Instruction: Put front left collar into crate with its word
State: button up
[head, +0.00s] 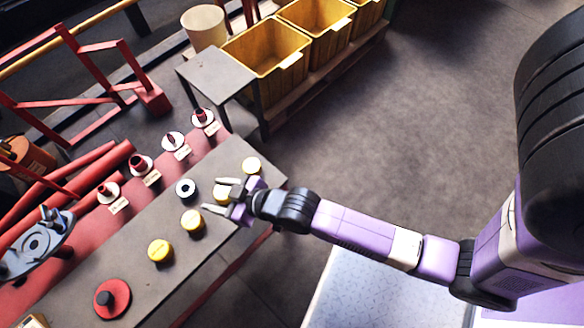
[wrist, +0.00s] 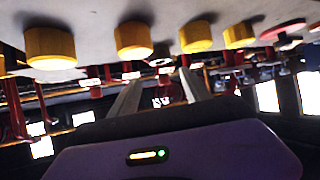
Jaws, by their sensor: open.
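Several yellow collars stand in a row along the grey bench (head: 140,285): one at the far right end (head: 251,165), one beside my gripper (head: 222,193), one nearer (head: 192,221) and one farther left (head: 160,251). I cannot tell which one is the front left collar. My gripper (head: 214,195) is open and empty, its fingers spread over or beside the second collar. The wrist view is inverted; yellow collars (wrist: 134,38) show along its top edge, above the open fingers (wrist: 160,88). Yellow crates (head: 268,48) stand at the back; no word on them is readable.
Red-and-white fittings with tags (head: 152,178) line the red strip behind. A small grey table (head: 217,75) stands before the crates. The floor (head: 440,110) at right is clear.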

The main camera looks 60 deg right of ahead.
jog(key=s+r+t, duration=0.1)
jog(key=s+r, duration=0.4)
jog(key=s, duration=0.4)
jog(key=s+d+r, duration=0.1)
jog(key=s+r, duration=0.4)
jog(key=s, duration=0.5)
jog(key=shift+s+d+t+h, duration=0.25)
jog(key=shift+t+h, duration=0.15)
jog(key=shift+o, duration=0.2)
jog(key=s+r, duration=0.5)
jog(key=r, duration=0.2)
jog(key=shift+s+a+r+m+t, duration=0.15)
jog(key=shift+r+m+t, duration=0.2)
jog(key=shift+m+t, duration=0.05)
jog(key=o, duration=0.3)
jog(key=shift+s+r, duration=0.15)
jog(key=shift+r, duration=0.15)
jog(key=shift+r, duration=0.1)
